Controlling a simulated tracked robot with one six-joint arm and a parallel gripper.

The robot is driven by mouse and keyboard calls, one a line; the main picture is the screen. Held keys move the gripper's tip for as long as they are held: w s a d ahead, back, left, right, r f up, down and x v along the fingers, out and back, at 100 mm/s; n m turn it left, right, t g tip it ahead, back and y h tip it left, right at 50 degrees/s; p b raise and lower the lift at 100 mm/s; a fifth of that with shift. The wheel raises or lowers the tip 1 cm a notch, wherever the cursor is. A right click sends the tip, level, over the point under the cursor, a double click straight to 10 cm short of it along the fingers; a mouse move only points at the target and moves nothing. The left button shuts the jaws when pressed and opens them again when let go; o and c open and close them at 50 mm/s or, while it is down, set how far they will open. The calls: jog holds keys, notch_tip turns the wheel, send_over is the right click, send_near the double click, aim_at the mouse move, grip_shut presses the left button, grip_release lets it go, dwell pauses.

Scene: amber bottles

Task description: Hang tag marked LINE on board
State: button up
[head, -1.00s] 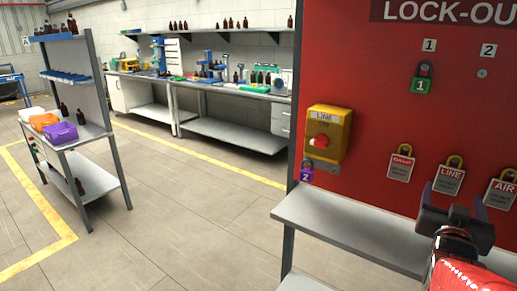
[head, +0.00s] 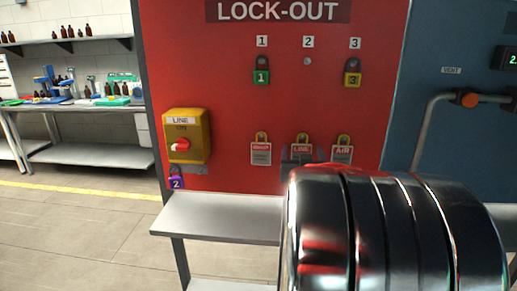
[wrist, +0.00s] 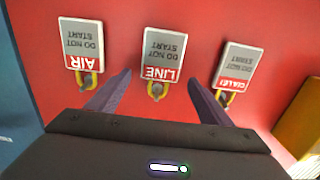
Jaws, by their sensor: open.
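The LINE tag (head: 302,151) hangs by its yellow loop on the red lock-out board (head: 215,80), between two other tags. In the wrist view the LINE tag (wrist: 162,55) appears upside down, just beyond and between the two fingers of my gripper (wrist: 158,90). The fingers are open and spread to either side of its yellow loop, with nothing held. In the head view my gripper is mostly hidden behind my shiny arm; dark parts of it show around the LINE tag.
The AIR tag (head: 342,154) and another tag (head: 261,153) hang close on either side. A yellow LINE switch box (head: 188,135) with purple lock 2 (head: 176,182) is at left. Green lock 1 (head: 262,77) and yellow lock 3 (head: 352,78) hang above. A grey shelf (head: 215,218) juts out below.

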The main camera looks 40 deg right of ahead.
jog(key=shift+x, duration=1.1)
jog(key=c, duration=1.1)
jog(key=shift+r, duration=0.6)
jog(key=shift+a, duration=0.1)
jog(key=shift+v, duration=3.45)
